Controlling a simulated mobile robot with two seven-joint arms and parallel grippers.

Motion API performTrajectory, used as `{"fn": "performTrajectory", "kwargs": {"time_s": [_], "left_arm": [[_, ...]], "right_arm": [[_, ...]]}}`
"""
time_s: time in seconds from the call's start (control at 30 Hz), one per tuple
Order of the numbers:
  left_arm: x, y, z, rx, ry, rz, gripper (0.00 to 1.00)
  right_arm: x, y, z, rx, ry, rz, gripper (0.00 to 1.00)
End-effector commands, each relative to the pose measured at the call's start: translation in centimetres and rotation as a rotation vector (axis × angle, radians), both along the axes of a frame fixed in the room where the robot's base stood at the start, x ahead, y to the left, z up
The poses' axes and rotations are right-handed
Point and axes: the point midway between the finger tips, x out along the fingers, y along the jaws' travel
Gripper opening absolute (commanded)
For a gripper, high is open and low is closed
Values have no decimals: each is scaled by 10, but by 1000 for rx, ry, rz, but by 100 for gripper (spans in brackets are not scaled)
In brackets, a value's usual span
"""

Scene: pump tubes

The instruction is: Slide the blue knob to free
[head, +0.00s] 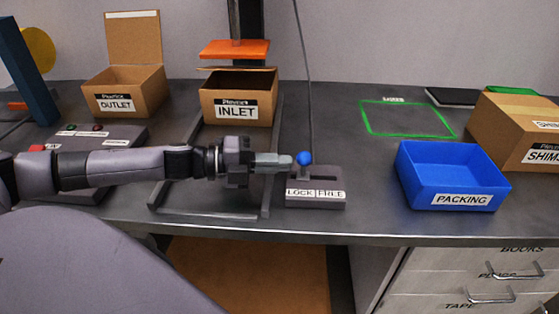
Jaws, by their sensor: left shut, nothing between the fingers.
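The blue knob (305,158) sits on top of a short post on a grey base. The base carries a label (315,194) that reads LOCK on the left and FREE on the right. My left gripper (289,162) is shut and empty, reaching in from the left. Its fingertips are just left of the knob, touching it or very close. My right gripper is not in view.
An open INLET box (238,108) stands behind my left gripper, and an open OUTLET box (123,100) is further left. A blue PACKING bin (452,197) stands to the right. A green outlined square (407,135) is empty. A thin cable rises behind the knob.

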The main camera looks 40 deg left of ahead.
Motion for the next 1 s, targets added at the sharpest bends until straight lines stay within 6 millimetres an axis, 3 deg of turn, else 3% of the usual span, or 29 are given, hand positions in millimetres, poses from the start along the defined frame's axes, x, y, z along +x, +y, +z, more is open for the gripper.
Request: {"fn": "performTrajectory", "kwargs": {"time_s": [0.57, 1.0], "left_arm": [[4, -4, 1, 1, -1, 0, 0], [28, -44, 5, -2, -3, -1, 0]], "right_arm": [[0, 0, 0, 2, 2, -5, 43], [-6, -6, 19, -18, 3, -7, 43]]}}
